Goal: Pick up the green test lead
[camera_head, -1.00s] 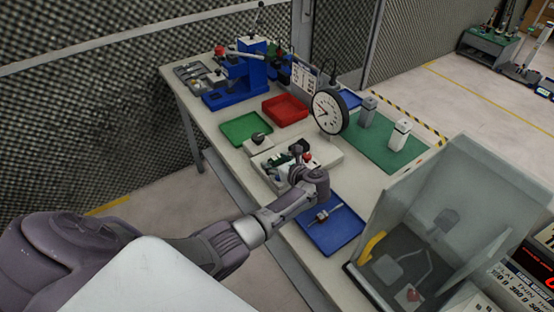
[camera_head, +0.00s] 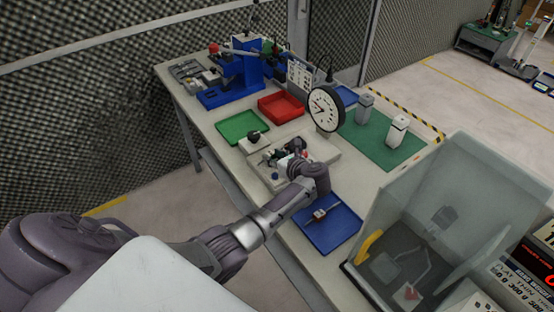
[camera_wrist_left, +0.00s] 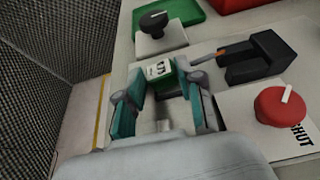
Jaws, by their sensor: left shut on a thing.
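In the head view my left gripper (camera_head: 284,160) is over the pale fixture (camera_head: 322,157) near the bench's front edge. The gripper and wrist hide much of the lead and part of the fixture there. I cannot tell whether the lead is clear of the fixture. My right gripper is not in view.
In the left wrist view a black block (camera_wrist_left: 258,58) and a red knob (camera_wrist_left: 282,105) marked SHUT stand right of the fingers. A black knob (camera_wrist_left: 154,20) is behind. A blue tray (camera_head: 338,232), a dial gauge (camera_head: 325,108) and a clear-walled enclosure (camera_head: 450,220) stand to the right.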

